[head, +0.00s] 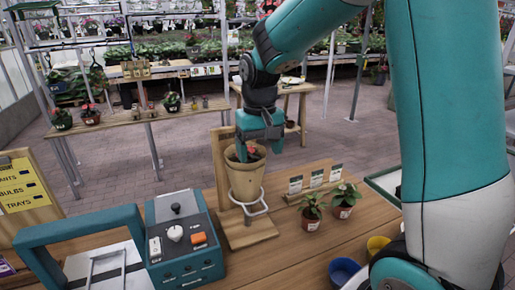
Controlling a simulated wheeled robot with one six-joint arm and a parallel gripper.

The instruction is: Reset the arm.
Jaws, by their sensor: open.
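My gripper (259,147) points down just above a tan pot (246,180) that holds a red-flowered plant (250,151). The jaws are open, with one finger at each side of the flower in this view. I cannot tell whether the fingers touch the plant or the rim. The pot sits in a white ring holder on a wooden stand (250,234). My arm is raised and bent, reaching from the right side of the picture over the table.
A teal control box (184,240) with knobs and an orange switch stands left of the pot. Two small potted plants (311,208) (344,197), small cards (316,178), and blue (343,270) and yellow (377,246) cups are to the right. A yellow sign (22,184) stands far left.

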